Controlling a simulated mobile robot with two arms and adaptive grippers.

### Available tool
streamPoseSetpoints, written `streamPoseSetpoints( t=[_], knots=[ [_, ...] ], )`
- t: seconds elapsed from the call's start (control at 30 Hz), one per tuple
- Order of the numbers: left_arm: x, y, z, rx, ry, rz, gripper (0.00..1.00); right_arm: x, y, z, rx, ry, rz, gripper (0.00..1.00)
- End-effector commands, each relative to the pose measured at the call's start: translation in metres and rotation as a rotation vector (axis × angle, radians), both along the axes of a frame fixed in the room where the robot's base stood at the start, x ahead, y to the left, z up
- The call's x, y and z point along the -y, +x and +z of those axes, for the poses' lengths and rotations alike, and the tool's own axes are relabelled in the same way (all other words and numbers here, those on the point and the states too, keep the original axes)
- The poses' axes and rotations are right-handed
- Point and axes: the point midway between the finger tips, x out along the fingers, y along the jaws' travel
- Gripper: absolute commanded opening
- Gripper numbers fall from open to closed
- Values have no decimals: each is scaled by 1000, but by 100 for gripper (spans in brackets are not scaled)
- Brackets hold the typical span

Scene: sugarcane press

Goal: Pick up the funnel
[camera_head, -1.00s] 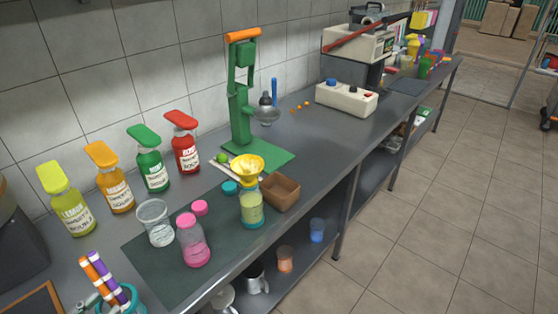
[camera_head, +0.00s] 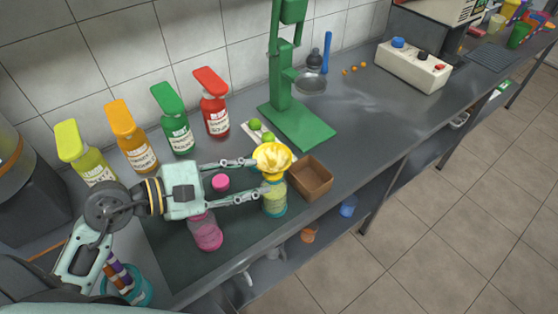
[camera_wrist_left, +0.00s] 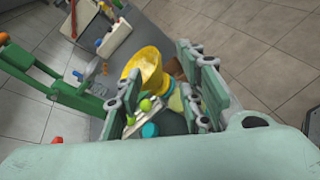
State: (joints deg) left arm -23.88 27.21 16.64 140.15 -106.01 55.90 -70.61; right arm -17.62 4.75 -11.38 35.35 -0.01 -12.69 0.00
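The yellow funnel (camera_head: 272,158) sits upright in the mouth of a jar (camera_head: 274,198) with yellow-green contents and a teal base, near the counter's front edge. My left gripper (camera_head: 258,177) reaches in from the left with its two fingers spread. The fingertips are close to the funnel's left side and the jar's top; I cannot tell whether they touch. In the left wrist view the funnel (camera_wrist_left: 148,66) shows just beyond the open fingers (camera_wrist_left: 160,85), partly hidden by them. My right gripper is not in view.
A brown box (camera_head: 311,180) stands just right of the jar. The green press (camera_head: 297,124) rises behind, beside limes (camera_head: 255,124) on a white board. Several syrup bottles (camera_head: 213,104) line the wall.

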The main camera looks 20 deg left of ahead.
Motion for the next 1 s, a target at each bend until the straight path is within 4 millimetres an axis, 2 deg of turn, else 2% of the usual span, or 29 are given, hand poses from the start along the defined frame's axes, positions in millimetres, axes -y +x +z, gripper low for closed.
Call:
streamPoseSetpoints(
  t=[0.07,0.17,0.4,0.53,0.7,1.0],
  knots=[
    [2,4,0,1,-2,1,35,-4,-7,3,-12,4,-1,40],
    [7,14,-2,-1,-5,2,35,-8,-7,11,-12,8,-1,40],
    [25,40,-15,-1,-5,0,35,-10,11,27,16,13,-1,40],
    [29,43,-19,0,-1,0,35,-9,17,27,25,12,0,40],
    [29,43,-19,0,-1,-1,35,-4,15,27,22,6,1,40],
    [28,43,-19,0,0,0,10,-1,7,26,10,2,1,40]
  ],
)
